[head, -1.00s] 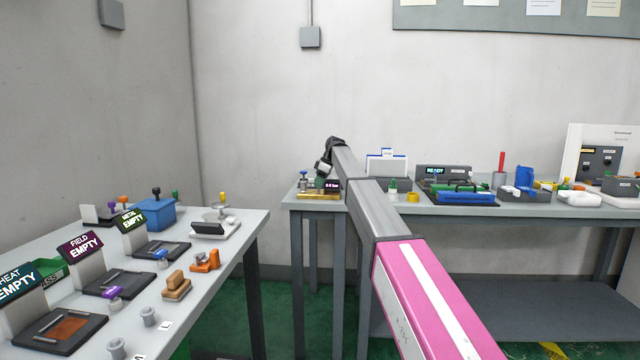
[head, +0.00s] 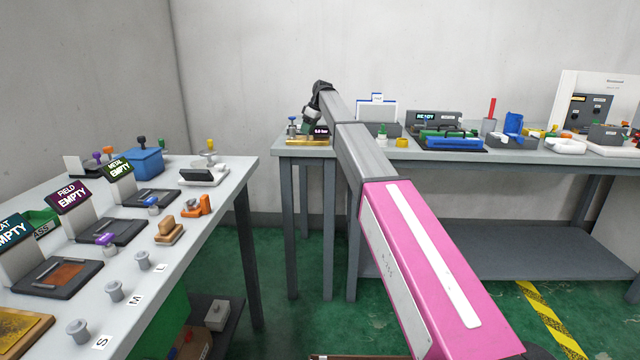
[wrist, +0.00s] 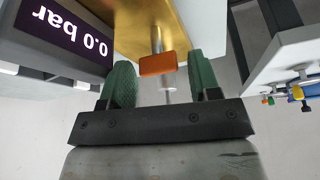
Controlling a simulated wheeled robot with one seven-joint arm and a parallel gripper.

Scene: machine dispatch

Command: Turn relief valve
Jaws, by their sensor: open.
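In the wrist view an orange handle (wrist: 157,63), which looks like the relief valve's, sits on a silver stem on a brass block (wrist: 138,30). My gripper (wrist: 158,80) is open, with one green finger on each side of the handle's line. The handle lies between and a little beyond the fingers; I cannot tell whether either touches it. A dark display (wrist: 68,30) beside the brass reads 0.0 bar, upside down. In the head view the brass base (head: 307,142) with a blue knob (head: 292,121) stands at the bench's left end. My gripper hides the handle there.
The back bench (head: 400,153) holds a clipboard stand (head: 377,108), a READY panel (head: 433,118) and a blue tray (head: 455,143) right of the brass base. A side table (head: 225,175) with EMPTY signs stands at left. Green floor lies between the tables.

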